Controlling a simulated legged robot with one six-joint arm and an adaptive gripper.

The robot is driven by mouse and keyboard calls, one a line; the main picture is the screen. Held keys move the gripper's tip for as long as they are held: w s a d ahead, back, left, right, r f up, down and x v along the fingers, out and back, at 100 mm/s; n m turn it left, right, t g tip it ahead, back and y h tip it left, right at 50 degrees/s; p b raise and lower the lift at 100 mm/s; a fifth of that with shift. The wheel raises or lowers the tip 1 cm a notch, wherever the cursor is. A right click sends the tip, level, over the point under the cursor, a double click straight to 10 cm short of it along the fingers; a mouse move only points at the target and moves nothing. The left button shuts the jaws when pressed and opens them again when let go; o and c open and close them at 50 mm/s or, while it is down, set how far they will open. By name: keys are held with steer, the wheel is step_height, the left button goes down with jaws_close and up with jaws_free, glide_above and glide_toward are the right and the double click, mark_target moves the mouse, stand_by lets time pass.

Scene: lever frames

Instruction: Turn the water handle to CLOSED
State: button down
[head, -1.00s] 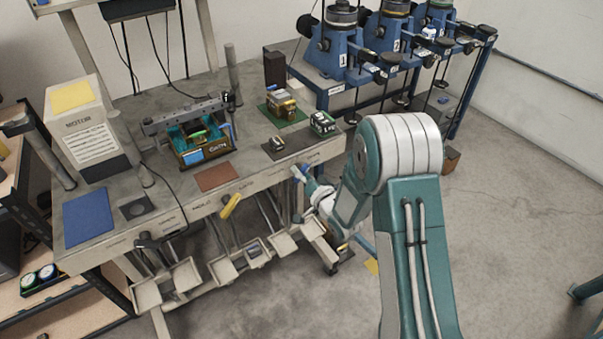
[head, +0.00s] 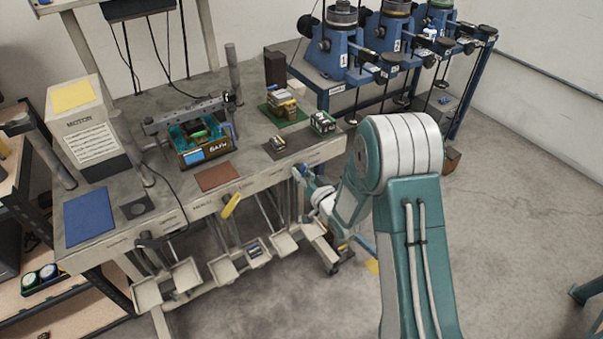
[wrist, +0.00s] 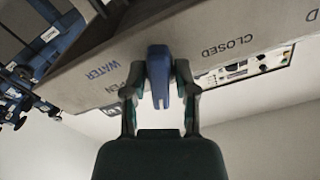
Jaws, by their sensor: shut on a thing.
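The blue water handle (wrist: 160,72) is between the two fingers of my gripper (wrist: 160,95) in the wrist view, and the fingers are closed on its sides. The handle stands out from the bench's front panel (wrist: 205,32). The words WATER and part of OPEN lie on its left in this view and CLOSED on its right; the handle sits between them. In the head view the blue handle (head: 300,171) shows small at the bench's right front, with my gripper (head: 309,180) at it. My arm partly hides this spot.
A yellow handle (head: 231,205) sits on the front panel to the left. Several open trays (head: 222,268) hang below the bench. Blue machines (head: 345,50) stand on a rack behind at the right. Floor to the right of my arm is clear.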

steer(key=n, duration=0.7)
steer(key=shift+f, duration=0.1)
steer(key=n, duration=0.6)
steer(key=shift+n, duration=0.4)
steer(key=shift+s, duration=0.1)
steer(key=c, duration=0.6)
jaws_free()
steer(key=v, duration=1.1)
steer(key=shift+s+d, duration=0.25)
steer(key=shift+s, duration=0.05)
